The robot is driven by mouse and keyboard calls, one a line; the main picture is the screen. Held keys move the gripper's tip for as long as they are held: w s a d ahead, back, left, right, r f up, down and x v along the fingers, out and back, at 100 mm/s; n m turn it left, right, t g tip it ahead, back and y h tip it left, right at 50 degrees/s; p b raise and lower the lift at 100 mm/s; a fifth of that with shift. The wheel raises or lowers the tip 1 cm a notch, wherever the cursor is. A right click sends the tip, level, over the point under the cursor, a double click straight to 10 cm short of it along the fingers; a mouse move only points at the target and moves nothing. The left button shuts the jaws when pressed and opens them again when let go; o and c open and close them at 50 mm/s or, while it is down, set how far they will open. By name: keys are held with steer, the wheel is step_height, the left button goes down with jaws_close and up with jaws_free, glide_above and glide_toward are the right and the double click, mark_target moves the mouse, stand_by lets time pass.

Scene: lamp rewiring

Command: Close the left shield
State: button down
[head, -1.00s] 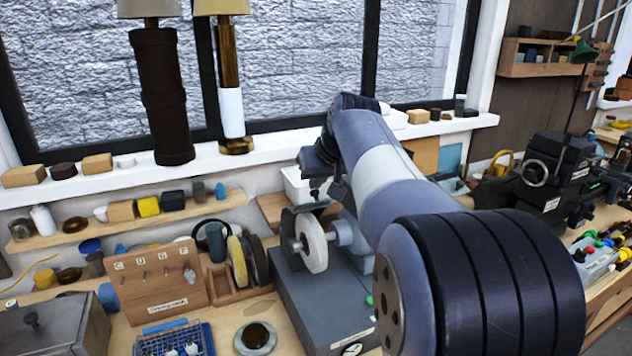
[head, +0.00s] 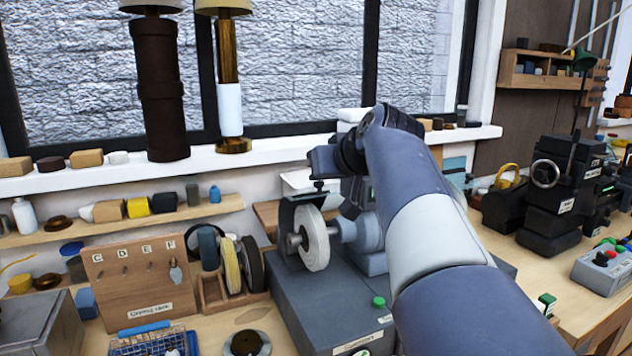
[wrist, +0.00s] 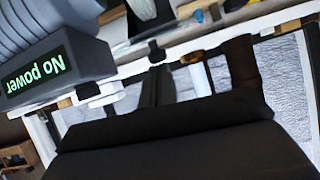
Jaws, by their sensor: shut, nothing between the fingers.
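The grinder (head: 330,300) stands on the bench, with a white wheel (head: 314,240) on its left side. A dark curved guard (head: 287,212) sits around the back and top of that wheel. A pale panel (head: 297,180) shows above and behind the guard; I cannot tell whether it is the left shield or a bin. My gripper (head: 319,184) is shut and empty, pointing down just above the wheel. I cannot tell whether it touches anything. In the wrist view its fingertips (wrist: 157,53) are near the wheel (wrist: 145,8). My arm hides the grinder's right side.
An inverted "No power" display (wrist: 45,72) is close beside my gripper in the wrist view. Two lamps stand on the windowsill, the brown one (head: 160,90) and the brass one (head: 229,80). Black machines (head: 550,195) stand right.

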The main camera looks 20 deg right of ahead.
steer(key=s+f+t+b, duration=0.1)
steer(key=t+b, duration=0.1)
steer(key=b, duration=0.5)
steer(key=s+f+t+b, duration=0.1)
steer(key=f+t+b, duration=0.1)
steer(key=b, duration=0.5)
steer(key=f+t+b, duration=0.2)
steer(key=b, duration=0.5)
steer(key=shift+s+f+b, duration=0.1)
steer(key=shift+s+b, duration=0.2)
steer(key=shift+s, duration=0.1)
steer(key=shift+s+f+b, duration=0.1)
steer(key=shift+f+b, duration=0.05)
steer(key=shift+b, duration=0.6)
steer(key=s+r+b, duration=0.2)
steer(key=s, duration=0.9)
steer(key=shift+s+d+r, duration=0.15)
steer(key=shift+s+d, duration=0.05)
steer(key=shift+s, duration=0.05)
